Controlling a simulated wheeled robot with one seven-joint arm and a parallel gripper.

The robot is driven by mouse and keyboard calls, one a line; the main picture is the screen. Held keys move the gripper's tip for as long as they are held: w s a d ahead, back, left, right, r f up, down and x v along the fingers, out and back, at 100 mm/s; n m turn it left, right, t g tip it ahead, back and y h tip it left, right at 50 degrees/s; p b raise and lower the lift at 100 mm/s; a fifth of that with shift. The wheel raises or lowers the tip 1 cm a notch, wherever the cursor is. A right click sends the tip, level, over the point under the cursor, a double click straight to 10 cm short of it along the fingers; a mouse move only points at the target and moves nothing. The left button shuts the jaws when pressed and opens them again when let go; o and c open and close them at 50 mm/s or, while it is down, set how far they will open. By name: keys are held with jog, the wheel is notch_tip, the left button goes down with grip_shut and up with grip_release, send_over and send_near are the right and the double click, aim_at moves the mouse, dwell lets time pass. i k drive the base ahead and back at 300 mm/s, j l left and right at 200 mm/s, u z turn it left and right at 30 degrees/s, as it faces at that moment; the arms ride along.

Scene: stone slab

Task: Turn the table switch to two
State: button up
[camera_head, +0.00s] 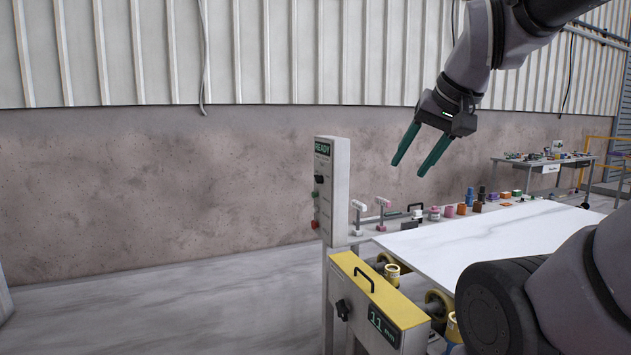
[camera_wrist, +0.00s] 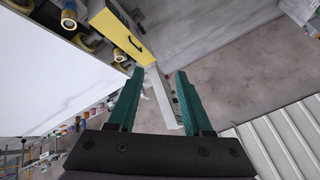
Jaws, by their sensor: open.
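The table switch is a black knob (camera_head: 342,310) on the front of a yellow-topped box (camera_head: 374,291) at the near end of the slab table. A dark display (camera_head: 383,326) beside the knob reads 11 with smaller text that I cannot read clearly. My gripper (camera_head: 407,168) has green fingers, is open and empty, and hangs in the air above and beyond the box, to the right of the upright control panel. In the wrist view the open fingers (camera_wrist: 157,86) point toward the panel's edge, and the yellow box (camera_wrist: 122,30) shows beyond them. The knob is not visible there.
A grey control panel (camera_head: 333,190) with a READY screen, black knob and red button stands behind the box. The white stone slab (camera_head: 490,240) lies to the right. Several small containers (camera_head: 465,207) line the slab's far side. A black handle (camera_head: 364,279) rises from the box top.

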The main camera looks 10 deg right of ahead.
aim_at(318, 179)
jog(key=i+j+z, duration=0.15)
jog(key=i+j, duration=0.25)
jog(key=i+j+z, duration=0.2)
jog(key=i+j, duration=0.25)
jog(key=i+j+z, duration=0.15)
jog(key=i+j, duration=0.25)
jog(key=j, duration=0.15)
jog(key=i+j+z, duration=0.2)
jog(key=i+j, duration=0.15)
jog(key=j, duration=0.25)
